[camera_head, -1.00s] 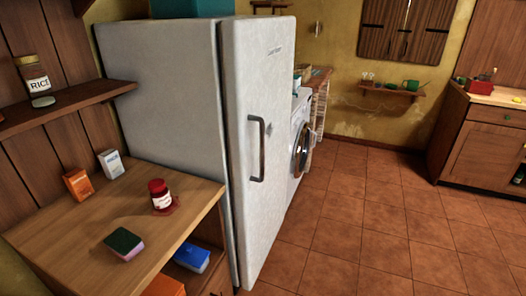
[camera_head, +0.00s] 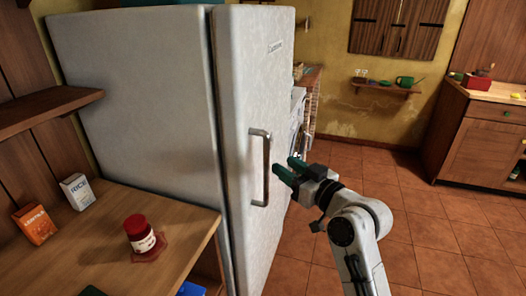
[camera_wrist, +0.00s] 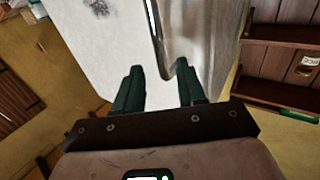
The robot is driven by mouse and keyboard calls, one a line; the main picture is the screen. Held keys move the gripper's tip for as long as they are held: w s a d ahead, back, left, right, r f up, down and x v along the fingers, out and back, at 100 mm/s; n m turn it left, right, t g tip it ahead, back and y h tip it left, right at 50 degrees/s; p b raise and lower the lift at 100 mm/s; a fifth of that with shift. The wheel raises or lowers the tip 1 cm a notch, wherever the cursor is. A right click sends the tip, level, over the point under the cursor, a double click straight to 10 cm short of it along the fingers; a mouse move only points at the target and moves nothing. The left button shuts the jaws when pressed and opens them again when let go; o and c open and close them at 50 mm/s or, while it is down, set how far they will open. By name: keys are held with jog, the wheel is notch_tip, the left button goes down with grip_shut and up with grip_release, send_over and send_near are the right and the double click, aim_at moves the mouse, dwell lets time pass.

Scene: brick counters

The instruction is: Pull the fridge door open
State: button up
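The white fridge (camera_head: 140,95) stands at the left of the head view. Its door (camera_head: 250,90) lies against the body with a dark seam between them, and it looks closed. A grey vertical bar handle (camera_head: 266,170) is on the door. My gripper (camera_head: 284,171) is just right of the handle, fingers pointing toward it. In the wrist view my gripper (camera_wrist: 160,80) is open, with its two green fingers apart and nothing clearly between them. The door front (camera_wrist: 105,45) fills the upper middle there. Whether a finger touches the handle, I cannot tell.
A wooden counter (camera_head: 95,245) with a red-lidded jar (camera_head: 140,234) and two small boxes stands left of the fridge. A washing machine is partly hidden behind the door. The tiled floor (camera_head: 450,235) to the right is clear.

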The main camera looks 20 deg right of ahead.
aim_at(268, 155)
jog(key=p+x, duration=0.1)
jog(key=x, duration=0.7)
jog(key=shift+w+a+f, duration=0.1)
jog(key=shift+w+a, duration=0.05)
jog(key=shift+w, duration=0.15)
grip_shut()
